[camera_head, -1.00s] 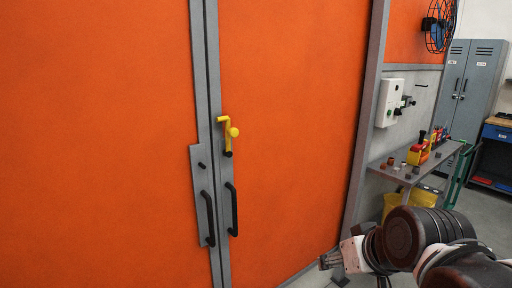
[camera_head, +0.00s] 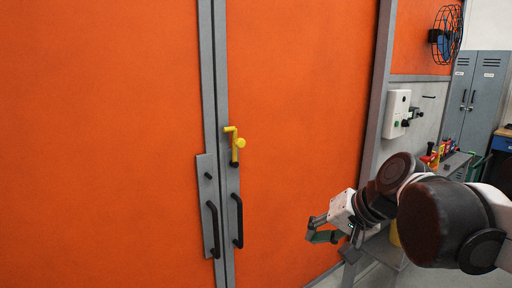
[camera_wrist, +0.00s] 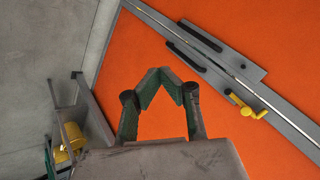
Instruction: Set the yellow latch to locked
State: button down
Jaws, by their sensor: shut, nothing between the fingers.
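The yellow latch (camera_head: 236,142) is a crank-shaped piece with a round knob, mounted on the grey centre frame between two orange door panels. In the wrist view the latch (camera_wrist: 246,107) is at the right.
Two black door handles (camera_head: 239,220) stand below the latch. A grey post (camera_head: 378,105) edges the doors at right. Behind my arm are a shelf with small items, a white wall box (camera_head: 393,114) and grey lockers (camera_head: 479,95). Space before the orange panel is clear.

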jog(key=w+a+r+m+y, duration=0.1)
jog(key=w+r+y, duration=0.25)
jog(key=w, duration=0.65)
jog(key=w+r+m+y+b, duration=0.15)
jog(key=w+y, duration=0.35)
jog(key=w, duration=0.5)
jog(key=w+a+r+m+y+p, duration=0.1)
jog(key=w+r+y, duration=0.25)
jog(key=w, duration=0.75)
send_near(232, 149)
jog(key=w+d+r, duration=0.2)
jog(key=shift+t+y, duration=0.3)
jog(key=shift+t, duration=0.1)
jog(key=shift+s+a+r+p, duration=0.1)
jog(key=shift+s+a+p, duration=0.1)
jog(key=shift+a, duration=0.45)
jog(key=shift+s+a+r+p, duration=0.1)
jog(key=shift+s+a, duration=0.1)
jog(key=shift+a, duration=0.5)
jog(key=shift+s+a+r+p, duration=0.1)
jog(key=shift+s+a+p, duration=0.05)
jog(key=shift+a, duration=0.5)
jog(key=shift+a+r+n, duration=0.1)
jog(key=shift+n, duration=0.25)
jog(key=shift+s+a, duration=0.15)
